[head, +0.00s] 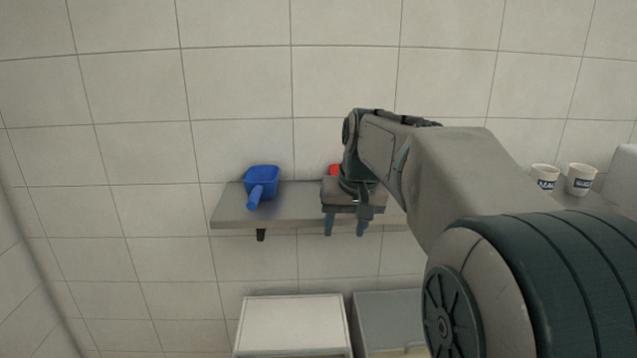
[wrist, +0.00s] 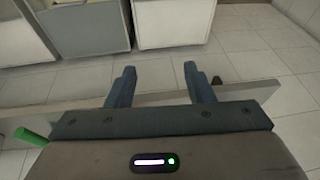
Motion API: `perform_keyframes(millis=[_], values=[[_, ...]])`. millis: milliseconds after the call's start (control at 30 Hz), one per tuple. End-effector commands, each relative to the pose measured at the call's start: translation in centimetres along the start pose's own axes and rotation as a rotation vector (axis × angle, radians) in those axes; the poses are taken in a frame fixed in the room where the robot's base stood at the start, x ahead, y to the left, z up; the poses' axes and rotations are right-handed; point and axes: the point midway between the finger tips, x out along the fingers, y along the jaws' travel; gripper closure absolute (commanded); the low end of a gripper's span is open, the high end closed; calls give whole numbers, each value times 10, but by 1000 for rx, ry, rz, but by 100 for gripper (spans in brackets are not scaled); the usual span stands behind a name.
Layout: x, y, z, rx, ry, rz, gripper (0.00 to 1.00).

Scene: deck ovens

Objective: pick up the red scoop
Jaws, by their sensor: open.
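A small red patch (head: 334,169), likely part of the red scoop, shows on the wall shelf just behind my gripper in the head view. My wrist hides most of it, so its shape and handle cannot be made out. My gripper (head: 345,231) is in front of the shelf with its fingers pointing down, apart and empty. In the wrist view my gripper (wrist: 160,72) shows two spread fingers crossing over the shelf's edge, with nothing between them. No red shows in the wrist view.
The grey shelf (head: 228,211) holds a blue scoop (head: 262,180) to the left. A green handle (wrist: 30,136) shows at the wrist view's left. Two mugs (head: 543,178) (head: 580,180) stand at the right. A white cabinet (head: 293,312) and a grey one (head: 388,312) stand below.

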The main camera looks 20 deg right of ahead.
Motion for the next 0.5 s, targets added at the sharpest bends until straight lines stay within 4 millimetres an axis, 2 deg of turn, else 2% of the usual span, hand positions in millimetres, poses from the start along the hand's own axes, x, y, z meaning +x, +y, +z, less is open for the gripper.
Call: perform_keyframes(millis=[33,200,333,500], values=[[-7,6,-25,15,8,-7,52],[-24,28,-93,49,37,-35,52],[-33,46,-132,67,58,-56,52],[-40,64,-160,81,79,-74,52]])
